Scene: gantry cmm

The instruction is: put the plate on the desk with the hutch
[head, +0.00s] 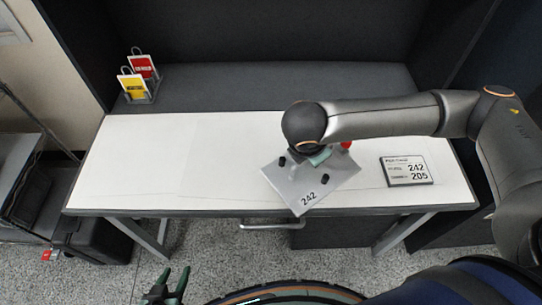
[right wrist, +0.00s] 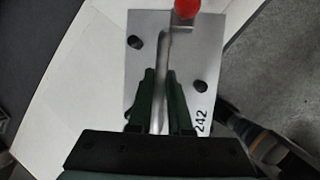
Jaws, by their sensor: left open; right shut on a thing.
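The plate (head: 290,183) is a flat grey metal piece marked 242, with black knobs, a raised bar and a red ball. It also shows in the right wrist view (right wrist: 150,60). My right gripper (head: 318,158) is shut on the plate's bar (right wrist: 160,100). The plate is over the front of the white desk (head: 190,165), its near corner reaching the front edge in the head view. I cannot tell if it touches the top. The dark hutch (head: 270,88) stands along the desk's back. My left gripper (head: 168,290) is open and empty, low in front of the desk.
Yellow and red cards (head: 138,80) stand in a holder at the back left. The desk's left half is clear. A dark cart (head: 25,180) stands left of the desk.

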